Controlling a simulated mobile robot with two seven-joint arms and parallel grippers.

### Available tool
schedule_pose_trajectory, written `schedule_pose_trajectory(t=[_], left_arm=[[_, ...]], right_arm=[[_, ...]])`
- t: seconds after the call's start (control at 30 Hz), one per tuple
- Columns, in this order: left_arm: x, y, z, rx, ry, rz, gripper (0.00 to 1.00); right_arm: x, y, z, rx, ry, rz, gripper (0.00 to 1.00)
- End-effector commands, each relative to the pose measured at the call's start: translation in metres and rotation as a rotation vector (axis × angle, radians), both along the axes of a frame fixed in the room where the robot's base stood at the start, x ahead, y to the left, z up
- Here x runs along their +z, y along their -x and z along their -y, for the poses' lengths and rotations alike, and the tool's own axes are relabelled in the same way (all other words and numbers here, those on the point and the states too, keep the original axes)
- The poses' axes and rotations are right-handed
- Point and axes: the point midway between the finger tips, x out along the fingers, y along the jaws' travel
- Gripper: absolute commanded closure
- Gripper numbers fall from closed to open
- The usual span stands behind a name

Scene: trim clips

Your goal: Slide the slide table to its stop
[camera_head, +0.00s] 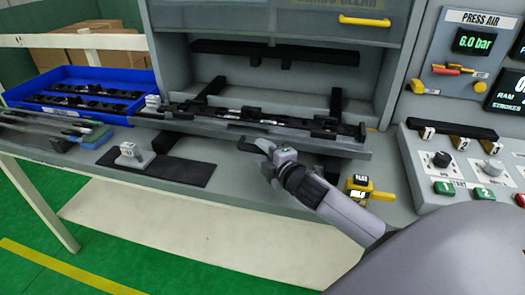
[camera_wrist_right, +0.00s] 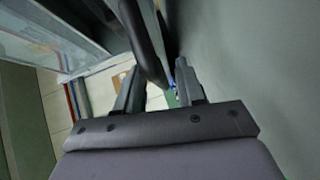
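The slide table (camera_head: 205,126) is a long grey plate at the front of the press opening. It carries a long dark trim part (camera_head: 262,117) with black fixtures. My right gripper (camera_head: 258,147) is at the table's front edge, by a black curved handle (camera_head: 243,145). In the right wrist view, the black bar of the handle (camera_wrist_right: 142,40) runs between the two fingers of the gripper (camera_wrist_right: 160,88). A gap shows between the bar and the right finger, so the gripper looks open around it. The stop cannot be made out. My left gripper is out of view.
A blue tray (camera_head: 137,76) with dark parts stands at the left. A white clamp-like piece (camera_head: 130,152) sits on a black strip (camera_head: 170,172). A yellow tester (camera_head: 358,187) stands right of the gripper. A button panel (camera_head: 455,175) is farther right; the raised guard (camera_head: 285,30) is above.

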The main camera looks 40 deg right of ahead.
Motion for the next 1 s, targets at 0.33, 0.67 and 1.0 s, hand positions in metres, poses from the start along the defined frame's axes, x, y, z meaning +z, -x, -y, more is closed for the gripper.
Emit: schedule_pose_trajectory(t=[0.33,0.67,1.0], left_arm=[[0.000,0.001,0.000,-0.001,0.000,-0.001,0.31],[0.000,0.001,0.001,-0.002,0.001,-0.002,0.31],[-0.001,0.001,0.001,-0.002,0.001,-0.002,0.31]], right_arm=[[-0.001,-0.006,0.000,0.000,0.000,-0.001,0.62],[-0.001,-0.006,0.000,0.000,0.000,-0.001,1.00],[-0.001,-0.011,0.017,-0.001,0.005,-0.001,1.00]])
